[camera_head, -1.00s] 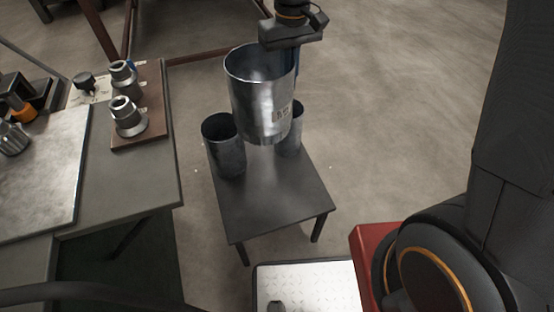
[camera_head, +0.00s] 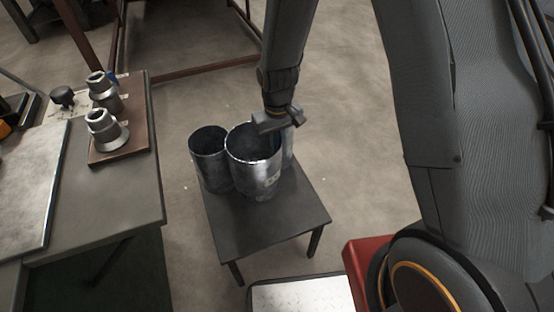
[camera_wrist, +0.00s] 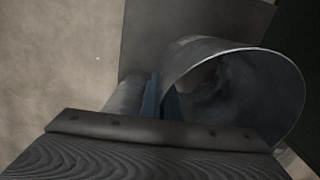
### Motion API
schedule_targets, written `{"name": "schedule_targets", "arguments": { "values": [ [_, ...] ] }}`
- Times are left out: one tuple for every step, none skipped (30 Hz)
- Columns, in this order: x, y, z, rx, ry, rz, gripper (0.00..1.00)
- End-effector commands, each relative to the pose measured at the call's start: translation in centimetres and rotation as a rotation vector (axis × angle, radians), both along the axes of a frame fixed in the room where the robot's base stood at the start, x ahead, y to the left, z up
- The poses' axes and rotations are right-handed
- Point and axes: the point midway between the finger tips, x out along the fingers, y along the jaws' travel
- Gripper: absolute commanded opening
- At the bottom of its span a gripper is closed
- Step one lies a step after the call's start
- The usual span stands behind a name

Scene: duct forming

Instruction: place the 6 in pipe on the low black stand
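The low black stand (camera_head: 262,223) is on the floor in the middle of the head view. The wide metal 6 in pipe (camera_head: 256,178) is upright at the stand, with a small label on its side. Its base looks at or just above the top; I cannot tell if it touches. My gripper (camera_head: 288,131) is at the pipe's far right rim. In the wrist view, the blue fingers of my gripper (camera_wrist: 163,98) are closed at the wall of the pipe (camera_wrist: 245,92). The fingertips are partly hidden.
A darker, narrower pipe (camera_head: 209,160) stands close on the left of the stand. Another pipe (camera_head: 289,150) is mostly hidden behind the held one. The front of the stand is bare. A grey workbench (camera_head: 130,195) with fittings on a brown board (camera_head: 139,135) is at left.

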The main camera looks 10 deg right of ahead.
Motion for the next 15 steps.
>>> {"name": "schedule_targets", "arguments": {
  "values": [
    [0.1,0.0,-0.3,0.000,-0.001,0.000,0.00],
    [0.1,0.0,-0.4,0.001,-0.002,0.000,0.00],
    [0.1,0.0,-0.6,0.001,-0.002,0.000,0.00],
    [0.1,0.0,-0.7,0.000,-0.001,0.000,0.00],
    [0.1,0.0,-0.9,0.000,-0.001,0.000,0.00],
    [0.0,0.0,-1.2,0.000,0.000,0.000,0.00],
    [0.0,0.0,-1.6,0.000,0.000,0.000,0.00],
    [0.0,0.0,-2.0,0.000,0.001,0.000,0.00],
    [0.0,0.0,-2.6,0.000,0.001,0.000,0.00],
    [0.0,0.0,-3.1,0.000,0.001,0.000,0.00],
    [0.0,0.0,-3.5,0.000,0.001,0.000,0.00],
    [0.0,0.0,-4.0,-0.001,0.002,0.000,0.00],
    [0.0,0.0,-4.4,0.000,0.001,0.000,0.00],
    [0.0,0.0,-4.6,0.000,0.000,0.000,0.00],
    [0.0,0.0,-4.7,0.000,-0.001,0.000,0.00]
  ]
}}
